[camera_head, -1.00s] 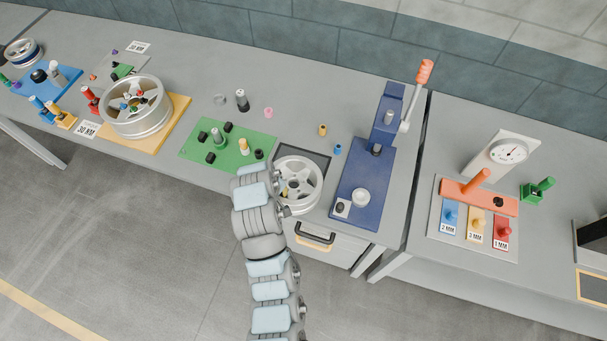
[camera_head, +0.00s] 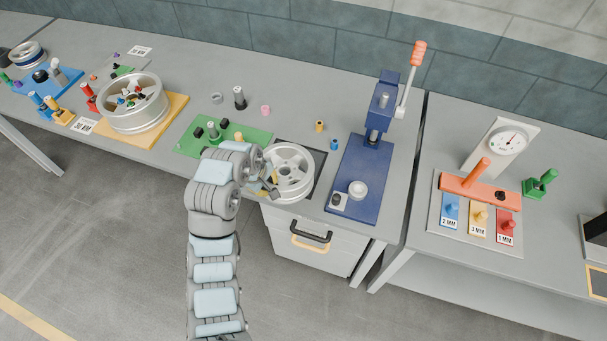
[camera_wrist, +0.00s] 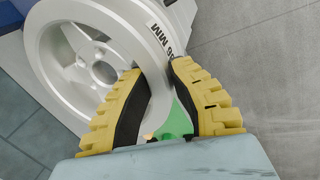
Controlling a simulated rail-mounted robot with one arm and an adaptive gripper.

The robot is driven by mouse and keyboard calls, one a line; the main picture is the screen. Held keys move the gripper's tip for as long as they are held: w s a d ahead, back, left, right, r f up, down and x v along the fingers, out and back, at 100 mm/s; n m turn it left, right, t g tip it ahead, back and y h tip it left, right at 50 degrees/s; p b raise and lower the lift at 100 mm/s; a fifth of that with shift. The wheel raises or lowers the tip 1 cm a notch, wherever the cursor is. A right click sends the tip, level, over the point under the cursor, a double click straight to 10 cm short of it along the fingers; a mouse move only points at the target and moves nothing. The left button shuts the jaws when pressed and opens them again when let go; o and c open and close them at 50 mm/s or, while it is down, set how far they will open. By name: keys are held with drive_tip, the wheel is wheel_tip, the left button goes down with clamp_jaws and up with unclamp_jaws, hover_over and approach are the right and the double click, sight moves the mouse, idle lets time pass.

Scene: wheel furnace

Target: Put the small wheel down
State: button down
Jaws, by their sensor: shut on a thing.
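The small silver wheel (camera_head: 290,160) is at the dark square plate (camera_head: 320,160) on the bench, between the green board and the blue press. The plate's right and back edges show past it. Whether the wheel touches the plate cannot be told. My gripper (camera_head: 269,180) is at the wheel's left side. In the wrist view, the wheel (camera_wrist: 48,50) fills the upper left, with spokes and a white "MM" label on its outer wall. The yellow and black fingers of my gripper (camera_wrist: 157,78) are shut on the wheel's rim, one on each side.
The green board (camera_head: 185,140) with pegs is close to my arm on the left. The blue press (camera_head: 362,180) stands close on the right. A larger wheel (camera_head: 112,118) lies on a yellow board. A drawer cabinet (camera_head: 310,258) is below the bench's front edge.

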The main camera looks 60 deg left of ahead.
sight(275, 166)
drive_tip(key=shift+w+a+f+b, duration=0.1)
drive_tip(key=shift+w+a+b, duration=0.1)
drive_tip(key=shift+b, duration=0.15)
drive_tip(key=w+a, duration=0.1)
drive_tip(key=w+a+f, duration=0.1)
drive_tip(key=w+a+f+b, duration=0.1)
drive_tip(key=a, duration=0.1)
drive_tip(key=shift+w+a+f+p, duration=0.15)
drive_tip(key=shift+w+a+f, duration=0.4)
drive_tip(key=shift+w+a, duration=0.25)
drive_tip(key=shift+w+a+f+p, duration=0.15)
drive_tip(key=shift+w+a+f, duration=0.4)
drive_tip(key=shift+a, duration=0.35)
drive_tip(key=shift+w+a+f, duration=0.2)
drive_tip(key=shift+f, duration=0.4)
drive_tip(key=shift+w+a+f, duration=0.5)
drive_tip(key=shift+a+f, duration=0.15)
drive_tip(key=shift+f, duration=0.2)
drive_tip(key=shift+w+a+f, duration=0.45)
drive_tip(key=shift+a+f, duration=0.2)
drive_tip(key=shift+f, duration=0.2)
drive_tip(key=shift+f, duration=0.2)
drive_tip(key=shift+s+x, duration=0.15)
drive_tip(key=shift+x, duration=0.65)
drive_tip(key=shift+s+x, duration=0.2)
drive_tip(key=shift+x, duration=0.6)
drive_tip(key=shift+d+f, duration=0.1)
drive_tip(key=shift+f, duration=0.05)
